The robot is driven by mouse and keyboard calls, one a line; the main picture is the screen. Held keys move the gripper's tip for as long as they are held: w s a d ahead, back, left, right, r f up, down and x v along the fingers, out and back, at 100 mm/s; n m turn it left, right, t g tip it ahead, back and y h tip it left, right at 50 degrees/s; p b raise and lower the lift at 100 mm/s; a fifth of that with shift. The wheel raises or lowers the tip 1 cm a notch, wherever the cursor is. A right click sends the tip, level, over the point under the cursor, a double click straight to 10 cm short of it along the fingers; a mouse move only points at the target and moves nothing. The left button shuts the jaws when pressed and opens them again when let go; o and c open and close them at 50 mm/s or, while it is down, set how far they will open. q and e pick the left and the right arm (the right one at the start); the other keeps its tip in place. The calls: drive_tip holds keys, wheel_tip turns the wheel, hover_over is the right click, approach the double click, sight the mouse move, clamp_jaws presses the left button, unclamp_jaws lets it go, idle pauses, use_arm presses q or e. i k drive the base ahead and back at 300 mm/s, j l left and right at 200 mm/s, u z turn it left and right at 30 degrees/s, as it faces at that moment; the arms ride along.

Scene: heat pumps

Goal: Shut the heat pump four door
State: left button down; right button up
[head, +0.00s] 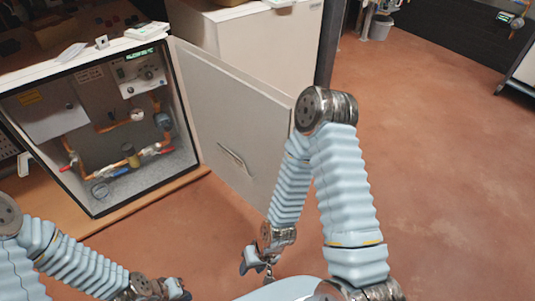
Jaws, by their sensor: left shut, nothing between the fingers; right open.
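The heat pump (180,178) is a white, box-like cabinet at the left with pipes, gauges and a small lit display inside. Its grey-white door (225,115) is hinged on the cabinet's right side and stands wide open, swung out to the right. A handle slot shows low on the door. My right gripper (258,268) is open and empty, low in front of the door and apart from it. My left gripper (178,290) is at the bottom edge, shut and empty, below the cabinet and away from the door. No number is readable on the cabinet.
A second white cabinet (265,45) stands behind the door, with a dark post (328,45) beside it. Small items lie on the heat pump's top. A wooden base (135,215) runs under it. Open reddish floor (440,140) lies to the right.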

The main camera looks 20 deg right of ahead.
sight(253, 119)
drive_tip(key=l+u, duration=0.2)
drive_tip(key=l, duration=0.3)
drive_tip(key=k+l+u, duration=0.15)
drive_tip(key=l, duration=0.3)
drive_tip(key=k+l+u, duration=0.2)
drive_tip(key=l, duration=0.25)
drive_tip(key=l+u, duration=0.15)
drive_tip(key=l, duration=0.3)
drive_tip(key=l+u, duration=0.35)
drive_tip(key=l, duration=0.55)
drive_tip(key=l+u, duration=0.35)
drive_tip(key=l, duration=0.55)
